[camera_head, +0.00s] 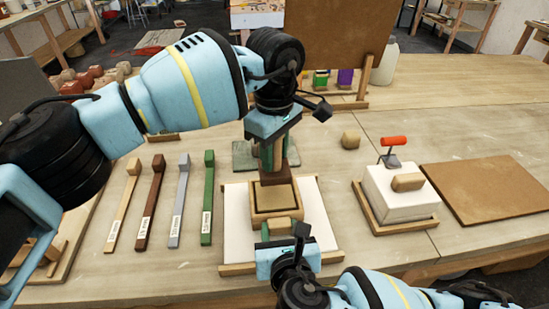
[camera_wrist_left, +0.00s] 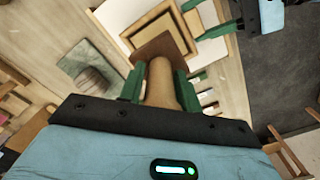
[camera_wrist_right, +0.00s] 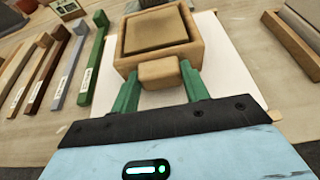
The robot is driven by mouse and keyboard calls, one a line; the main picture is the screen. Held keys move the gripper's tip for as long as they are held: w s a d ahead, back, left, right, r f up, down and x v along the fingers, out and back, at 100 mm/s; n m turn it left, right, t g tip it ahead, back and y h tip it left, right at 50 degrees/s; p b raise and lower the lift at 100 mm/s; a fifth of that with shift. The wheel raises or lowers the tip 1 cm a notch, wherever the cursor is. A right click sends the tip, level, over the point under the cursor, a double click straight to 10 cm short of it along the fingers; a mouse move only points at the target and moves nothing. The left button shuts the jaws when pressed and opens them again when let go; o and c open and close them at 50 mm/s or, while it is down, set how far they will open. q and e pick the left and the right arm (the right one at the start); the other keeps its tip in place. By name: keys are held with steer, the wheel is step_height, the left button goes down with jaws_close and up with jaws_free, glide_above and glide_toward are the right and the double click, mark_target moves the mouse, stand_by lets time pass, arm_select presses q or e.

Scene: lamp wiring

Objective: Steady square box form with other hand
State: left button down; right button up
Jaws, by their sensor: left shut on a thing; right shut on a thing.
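The square box form (camera_head: 258,214) is a wooden frame with a flat brown fill inside, lying on a white board (camera_head: 237,225). My right gripper (camera_wrist_right: 160,78) is shut on the small wooden block handle (camera_wrist_right: 165,73) at the box form's near side. My left gripper (camera_wrist_left: 160,88) is shut on the cylindrical wooden handle (camera_wrist_left: 162,82) of a tamper, upright at the box's far side. The tamper's square brown plate (camera_wrist_left: 166,50) is at its lower end. Whether the plate touches the box or its fill, I cannot tell.
Several coloured sticks (camera_head: 181,200) lie to the left. A white block with a wooden handle (camera_head: 398,205) sits on a tray to the right, with a red-handled tool (camera_head: 392,152) behind it. A brown board (camera_head: 490,190) lies further right. A grey-green slab (camera_head: 243,155) is behind the box.

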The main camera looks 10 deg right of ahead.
arm_select(q)
steer(key=shift+r, duration=0.95)
arm_select(e)
steer(key=o, duration=1.2)
steer(key=shift+c, duration=0.2)
steer(key=v, duration=1.2)
